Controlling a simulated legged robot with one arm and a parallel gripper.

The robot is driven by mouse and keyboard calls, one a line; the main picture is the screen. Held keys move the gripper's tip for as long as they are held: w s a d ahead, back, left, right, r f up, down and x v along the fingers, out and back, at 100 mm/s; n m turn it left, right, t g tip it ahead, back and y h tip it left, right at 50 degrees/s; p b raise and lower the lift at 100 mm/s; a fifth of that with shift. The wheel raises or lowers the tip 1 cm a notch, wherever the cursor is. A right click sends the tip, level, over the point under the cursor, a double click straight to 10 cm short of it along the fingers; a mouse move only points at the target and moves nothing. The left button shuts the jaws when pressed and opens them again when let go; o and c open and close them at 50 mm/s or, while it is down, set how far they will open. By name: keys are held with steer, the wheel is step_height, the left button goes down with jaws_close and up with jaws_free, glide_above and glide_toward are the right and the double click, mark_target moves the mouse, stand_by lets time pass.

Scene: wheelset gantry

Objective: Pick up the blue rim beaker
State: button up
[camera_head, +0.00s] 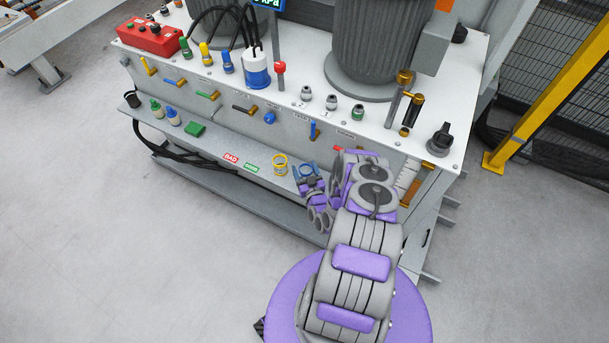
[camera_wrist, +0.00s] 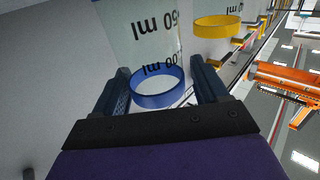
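The blue rim beaker is clear glass with dark volume marks. Its blue rim (camera_wrist: 157,88) shows between my fingers in the wrist view, and in the head view the rim (camera_head: 308,170) is at the right part of the lower shelf. My gripper (camera_wrist: 165,90) is open, with one finger on each side of the beaker. A narrow gap shows at the right finger; contact at the left finger is unclear. In the head view my gripper (camera_head: 309,182) is at the beaker and partly hides it.
A yellow rim beaker (camera_head: 280,163) stands close to the left on the same shelf (camera_head: 262,178). BAD (camera_head: 231,158) and green (camera_head: 251,167) labels lie further left. Valve handles and the gantry's worktop (camera_head: 300,118) overhang behind the shelf.

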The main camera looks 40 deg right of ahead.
steer(key=shift+d, duration=0.3)
steer(key=c, duration=0.5)
steer(key=shift+a, duration=0.15)
steer(key=shift+c, duration=1.3)
